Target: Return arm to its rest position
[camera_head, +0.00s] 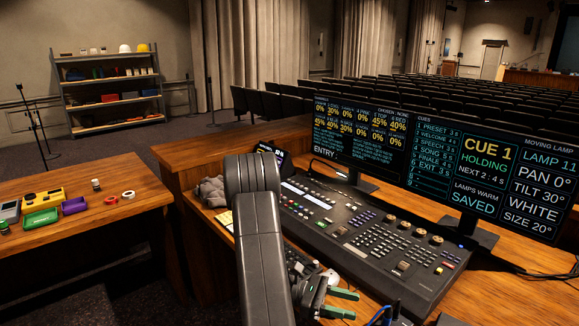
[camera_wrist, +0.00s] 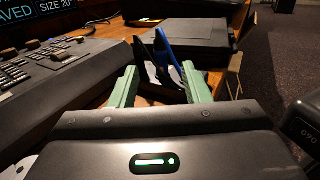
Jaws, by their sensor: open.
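My arm rises at the bottom middle of the head view and bends down toward the desk. My gripper (camera_head: 347,304) has two green fingers, parted with nothing between them in the head view. In the wrist view my gripper (camera_wrist: 155,88) also shows its green fingers wide apart. Beyond and between them stand dark and blue upright items (camera_wrist: 168,55), apparently in a holder on the desk; I cannot tell whether the fingers touch it.
The mixing console (camera_head: 375,235) fills the desk beside my arm, with two monitors (camera_head: 440,165) behind. A grey cloth (camera_head: 210,190) lies left of my arm. A side table (camera_head: 85,235) holds a green tray (camera_head: 41,217) and small items. Dark floor lies between table and desk.

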